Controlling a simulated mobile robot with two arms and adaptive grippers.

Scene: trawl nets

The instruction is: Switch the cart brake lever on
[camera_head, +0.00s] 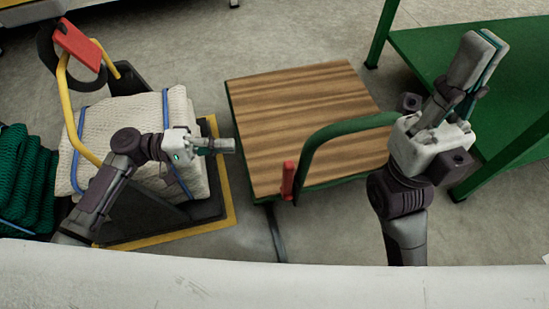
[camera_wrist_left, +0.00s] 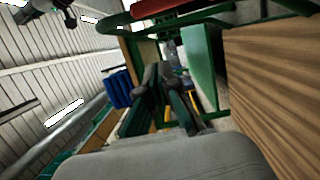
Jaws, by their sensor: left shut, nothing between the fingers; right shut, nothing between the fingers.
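The cart (camera_head: 270,110) has a wooden deck, a green frame and a green hoop handle (camera_head: 345,128). An upright red lever (camera_head: 288,180) stands at the deck's near edge, beside the left foot of the handle. My left gripper (camera_head: 232,146) is shut and empty, at the cart's left edge, left of the lever and apart from it in the picture. In the left wrist view its fingers (camera_wrist_left: 165,75) are closed. The wooden deck (camera_wrist_left: 280,80) is at right there, and a red bar (camera_wrist_left: 155,7), possibly the lever, crosses the top. My right gripper (camera_head: 485,42) is shut and empty, right of the cart.
A yellow-framed trolley (camera_head: 228,190) with a red piece (camera_head: 78,46) on its handle carries strapped cream netting (camera_head: 115,125) at left. A green table (camera_head: 475,60) stands at right. A pale surface (camera_head: 270,285) spans the bottom.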

